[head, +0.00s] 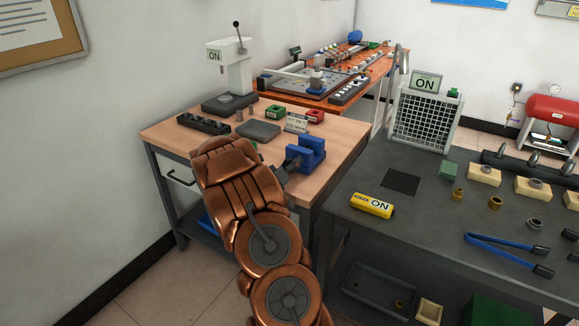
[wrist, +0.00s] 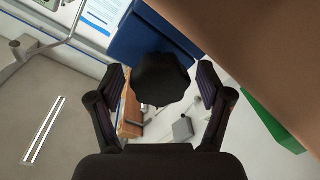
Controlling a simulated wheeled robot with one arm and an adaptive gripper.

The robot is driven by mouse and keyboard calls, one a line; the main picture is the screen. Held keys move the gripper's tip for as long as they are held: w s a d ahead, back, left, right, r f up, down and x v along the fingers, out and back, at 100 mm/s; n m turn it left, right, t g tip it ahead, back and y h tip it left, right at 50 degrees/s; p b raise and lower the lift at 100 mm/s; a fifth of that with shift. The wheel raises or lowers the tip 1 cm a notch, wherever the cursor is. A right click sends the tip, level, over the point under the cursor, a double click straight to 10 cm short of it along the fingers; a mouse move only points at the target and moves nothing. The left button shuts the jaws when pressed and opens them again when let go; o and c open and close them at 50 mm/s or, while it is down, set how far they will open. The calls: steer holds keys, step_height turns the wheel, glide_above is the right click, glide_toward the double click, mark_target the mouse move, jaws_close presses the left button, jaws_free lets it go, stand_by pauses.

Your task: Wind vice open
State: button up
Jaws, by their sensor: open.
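The blue vice (head: 308,153) is mounted at the right front edge of the wooden workbench in the head view. In the wrist view its blue body (wrist: 150,38) is at the top centre. A dark, lobed knob (wrist: 161,79), which looks like the vice's handle, sits in front of that body. My gripper (wrist: 158,88) is open, with one finger on each side of the knob and visible gaps to both. In the head view my copper arm reaches up to the vice, and my gripper (head: 284,170) is small and partly hidden there.
The wooden bench (head: 338,130) carries a press (head: 233,70), a dark block with holes (head: 204,123), and small green and red blocks.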

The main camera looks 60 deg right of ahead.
steer(key=s+a, duration=0.1)
steer(key=a, duration=1.1)
steer(key=shift+s+r, duration=0.25)
steer(key=shift+r, duration=0.05)
stand_by(0.4)
